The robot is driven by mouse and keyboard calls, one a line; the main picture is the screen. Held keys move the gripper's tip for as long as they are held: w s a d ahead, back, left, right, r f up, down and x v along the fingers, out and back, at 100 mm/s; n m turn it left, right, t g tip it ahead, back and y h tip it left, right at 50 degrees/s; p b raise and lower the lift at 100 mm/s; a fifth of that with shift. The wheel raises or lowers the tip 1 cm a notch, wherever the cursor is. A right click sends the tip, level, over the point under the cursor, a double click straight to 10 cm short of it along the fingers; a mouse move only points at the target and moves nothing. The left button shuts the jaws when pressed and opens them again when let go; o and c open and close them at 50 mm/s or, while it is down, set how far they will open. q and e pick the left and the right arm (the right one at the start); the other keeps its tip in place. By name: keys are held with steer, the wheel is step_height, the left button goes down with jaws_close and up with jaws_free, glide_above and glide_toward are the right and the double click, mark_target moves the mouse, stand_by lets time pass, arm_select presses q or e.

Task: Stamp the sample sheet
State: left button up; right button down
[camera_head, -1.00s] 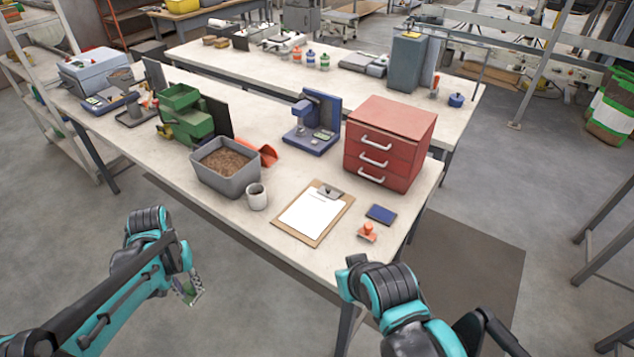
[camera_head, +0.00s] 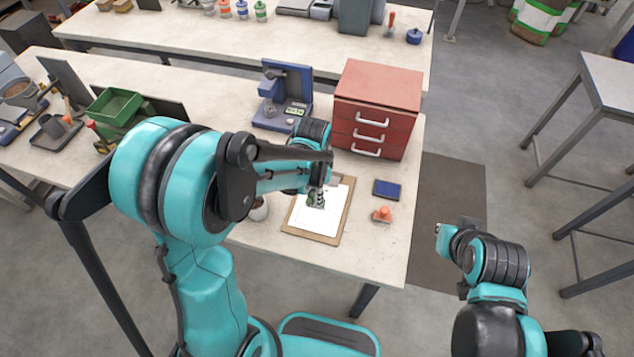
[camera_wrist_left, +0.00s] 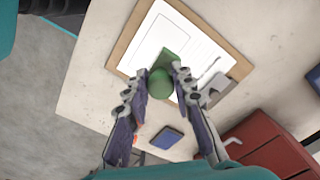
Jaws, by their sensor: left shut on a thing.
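The sample sheet (camera_head: 309,220) lies on a brown clipboard (camera_head: 345,222) near the table's front edge. The sheet (camera_wrist_left: 205,47) also shows in the wrist view, with a printed box. My left gripper (camera_wrist_left: 160,80) is shut on a green stamp-like thing (camera_wrist_left: 159,86) with a round knob and a flatter green block below. In the head view my left gripper (camera_head: 317,195) is over the sheet; whether the green thing touches the paper I cannot tell. An orange stamp (camera_head: 381,214) stands beside a blue ink pad (camera_head: 386,189). My right gripper (camera_head: 446,232) is off the table's right side, its fingers unclear.
A red drawer cabinet (camera_head: 374,105) stands behind the clipboard, with a blue device (camera_head: 285,97) to its left. My left arm hides the table's left front.

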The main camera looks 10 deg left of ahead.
arm_select(q)
steer(key=shift+s+d+f+b, duration=0.15)
steer(key=shift+d+f+b, duration=0.1)
steer(key=shift+d+b, duration=0.1)
steer(key=shift+f, duration=0.35)
steer(key=b, duration=0.4)
glide_above(315, 217)
steer(key=shift+f, duration=2.4)
steer(key=shift+f+b, duration=0.5)
steer(key=shift+b, duration=0.1)
steer(key=shift+r, duration=0.1)
steer(key=shift+r+p, duration=2.6)
steer(key=shift+r, duration=0.85)
steer(key=shift+f, duration=0.15)
